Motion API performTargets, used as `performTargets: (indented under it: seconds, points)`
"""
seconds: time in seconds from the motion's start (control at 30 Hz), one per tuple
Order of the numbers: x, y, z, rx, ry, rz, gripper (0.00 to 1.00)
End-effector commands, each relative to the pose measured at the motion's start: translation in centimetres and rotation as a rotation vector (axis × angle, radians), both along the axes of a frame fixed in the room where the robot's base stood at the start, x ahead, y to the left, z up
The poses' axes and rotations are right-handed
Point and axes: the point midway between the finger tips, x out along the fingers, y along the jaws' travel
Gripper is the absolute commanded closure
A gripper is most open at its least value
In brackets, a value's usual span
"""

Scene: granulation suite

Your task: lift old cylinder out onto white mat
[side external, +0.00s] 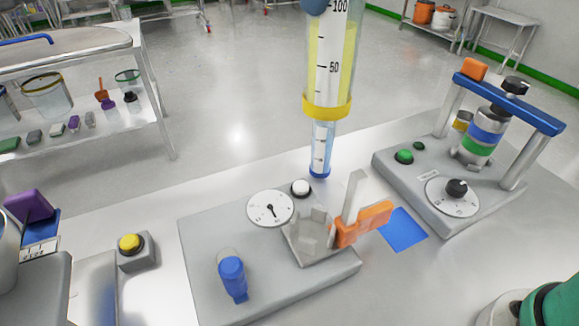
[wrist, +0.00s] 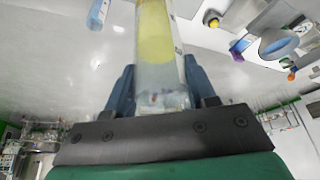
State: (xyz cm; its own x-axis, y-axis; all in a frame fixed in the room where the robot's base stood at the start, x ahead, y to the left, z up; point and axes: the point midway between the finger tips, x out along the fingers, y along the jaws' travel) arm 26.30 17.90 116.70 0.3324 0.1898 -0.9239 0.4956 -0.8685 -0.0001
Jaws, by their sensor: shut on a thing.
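The old cylinder (side external: 332,70) is a clear graduated cylinder with yellow contents and a yellow ring at its lower end. It hangs upright, large and high in the side view. In the wrist view the cylinder (wrist: 157,45) stands between the blue fingers of my gripper (wrist: 158,85), which is shut on it. In the side view only a rounded blue piece, perhaps a fingertip, shows at the top edge. The grey holder (side external: 312,238) on the dial machine is empty, with an orange latch (side external: 363,223) beside it. I cannot pick out the white mat.
A smaller blue-ringed cylinder (side external: 321,150) shows behind the held one. A blue mat (side external: 403,229) lies right of the dial machine (side external: 210,270). A machine with a blue crossbar (side external: 508,103) stands right. A yellow button box (side external: 133,248) is left. The table's far middle looks clear.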

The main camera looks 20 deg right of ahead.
Motion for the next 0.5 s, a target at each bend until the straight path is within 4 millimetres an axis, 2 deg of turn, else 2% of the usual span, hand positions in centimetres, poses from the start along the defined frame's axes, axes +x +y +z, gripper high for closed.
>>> performTargets:
  seconds: [0.5]
  points:
    - [0.0, 0.0, 2.7, 0.000, 0.000, 0.000, 1.00]
